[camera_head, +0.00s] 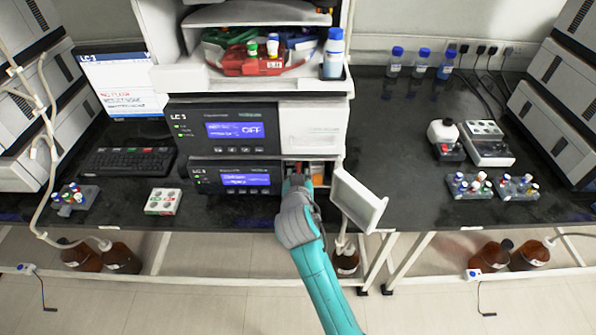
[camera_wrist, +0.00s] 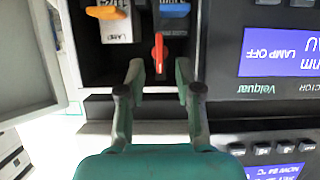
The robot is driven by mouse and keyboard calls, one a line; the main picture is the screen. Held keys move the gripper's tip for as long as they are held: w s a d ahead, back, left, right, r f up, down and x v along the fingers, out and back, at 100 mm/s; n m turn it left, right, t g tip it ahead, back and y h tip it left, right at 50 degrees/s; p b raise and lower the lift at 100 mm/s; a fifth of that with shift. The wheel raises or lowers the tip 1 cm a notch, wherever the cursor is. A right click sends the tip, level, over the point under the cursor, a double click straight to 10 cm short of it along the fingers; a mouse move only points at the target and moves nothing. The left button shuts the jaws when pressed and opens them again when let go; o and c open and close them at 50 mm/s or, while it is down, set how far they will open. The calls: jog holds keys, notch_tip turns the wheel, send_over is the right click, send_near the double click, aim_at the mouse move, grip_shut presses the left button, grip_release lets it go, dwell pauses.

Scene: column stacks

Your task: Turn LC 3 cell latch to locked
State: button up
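The LC 3 stack (camera_head: 225,120) stands in the middle of the bench. Its lower right compartment is open, with the white door (camera_head: 358,198) swung out to the right. In the wrist view, a red lever (camera_wrist: 158,50), apparently the cell latch, stands upright inside the compartment. My gripper (camera_wrist: 160,72) is open just in front of it, with a fingertip on each side and gaps visible between fingers and lever. In the head view my gripper (camera_head: 296,182) is at the compartment opening and hides most of the lever.
An orange tab (camera_wrist: 107,12) and a blue tab (camera_wrist: 172,10) sit close to the lever in the compartment. The open door (camera_wrist: 35,60) bounds one side, and the display panel (camera_wrist: 280,52) the other. Bottles and vial racks (camera_head: 469,186) stand away on the bench.

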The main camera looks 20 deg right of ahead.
jog(key=v, duration=0.8)
jog(key=s+d+f+n+y, duration=0.1)
jog(key=s+f+n+y, duration=0.1)
jog(key=s+f, duration=0.6)
jog(key=s+d+f+n+y, duration=0.15)
jog(key=s+f, duration=0.25)
jog(key=s, duration=0.7)
jog(key=s+r+t, duration=0.1)
jog(key=s+r, duration=0.2)
jog(key=s, duration=0.9)
jog(key=s+r+t, duration=0.1)
jog(key=s+r, duration=0.3)
jog(key=s, duration=0.8)
jog(key=shift+d+r+y, duration=0.15)
jog(key=shift+d+y, duration=0.2)
jog(key=shift+d, duration=0.1)
jog(key=shift+s, duration=0.1)
